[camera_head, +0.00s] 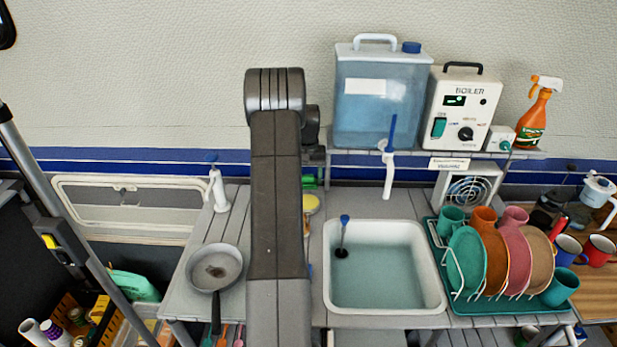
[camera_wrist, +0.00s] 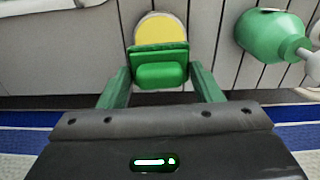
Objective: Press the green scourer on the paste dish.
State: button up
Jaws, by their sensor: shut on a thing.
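The green scourer (camera_wrist: 161,74) is a dark green block between the two green fingers of my gripper (camera_wrist: 160,82) in the wrist view. My gripper is shut on it. The paste dish (camera_wrist: 160,26), round with a yellow face and pale rim, lies just beyond the scourer, which overlaps its near part in the picture. I cannot tell whether the two touch. In the head view the scourer (camera_head: 309,181) shows small beside my arm, and the dish (camera_head: 311,204) is partly hidden by the arm.
In the head view, the sink (camera_head: 375,310) lies right of the dish. A pan (camera_head: 214,268) and a white pump bottle (camera_head: 218,190) stand left of my arm.

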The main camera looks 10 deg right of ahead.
jog(key=shift+f+b, duration=1.5)
jog(key=shift+f, duration=1.5)
jog(key=shift+f+b, duration=0.45)
jog(key=shift+f, duration=0.15)
jog(key=shift+r+p, duration=1.85)
jog(key=shift+r, duration=1.75)
